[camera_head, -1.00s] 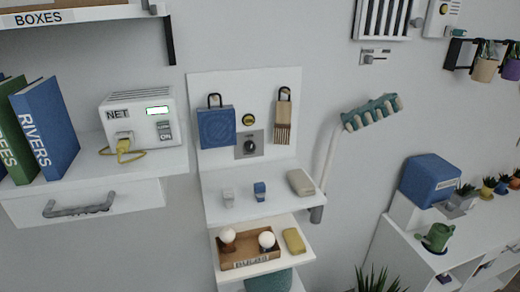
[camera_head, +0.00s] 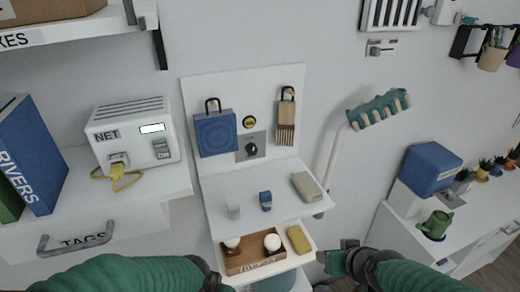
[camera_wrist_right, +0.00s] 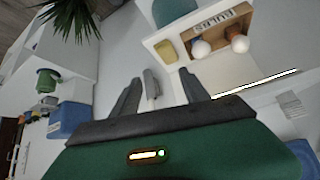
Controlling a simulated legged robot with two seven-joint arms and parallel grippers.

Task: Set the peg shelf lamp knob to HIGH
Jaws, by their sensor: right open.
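The black lamp knob (camera_head: 252,150) sits on a small grey plate (camera_head: 262,138) on the upright white back panel (camera_head: 235,88) of the peg shelf. A yellow round part (camera_head: 249,122) is just above it. The plate's markings and the knob's setting are too small to read. My right gripper (camera_head: 330,261) is low at the right, below the shelf and well away from the knob. In the right wrist view its fingers (camera_wrist_right: 158,88) are apart with nothing between them. My left gripper (camera_head: 212,280) is at the bottom edge, partly cut off, and its fingers cannot be made out.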

